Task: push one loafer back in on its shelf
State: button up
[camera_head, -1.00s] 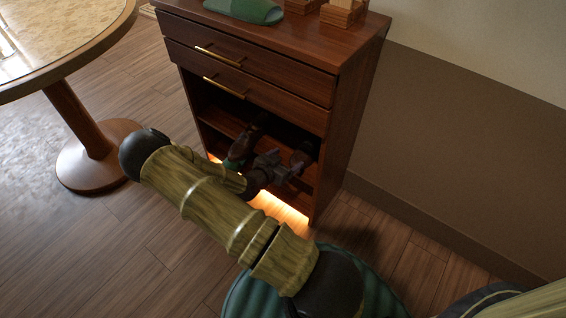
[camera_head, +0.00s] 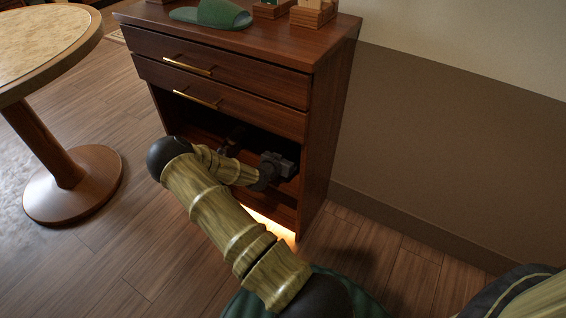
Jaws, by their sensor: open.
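The shelf (camera_head: 199,127) is the dark open bay of a brown wooden cabinet, below its two drawers. A dark shoe-like shape (camera_head: 232,139), probably a loafer, shows dimly inside the bay, partly behind my arm. My gripper (camera_head: 287,162) is at the right part of the bay's opening, to the right of that shape. It is open, but its fingertips are hard to make out in the shadow. I cannot tell whether it touches a shoe; anything behind it on the right is hidden.
A green slipper (camera_head: 212,14) and wooden boxes (camera_head: 313,14) stand on the cabinet top (camera_head: 260,40). Gold-handled drawers (camera_head: 205,86) sit above the bay. A round table (camera_head: 50,45) stands at left, its base (camera_head: 75,185) on the floor. Floor is clear between table and cabinet.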

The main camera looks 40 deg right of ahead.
jog(key=shift+w+d+f, duration=0.1)
jog(key=shift+d, duration=0.15)
jog(key=c, duration=1.2)
jog(key=shift+o, duration=0.2)
jog(key=shift+s+a, duration=0.2)
jog(key=shift+a, duration=0.65)
jog(key=o, duration=1.2)
jog(key=shift+c, duration=0.2)
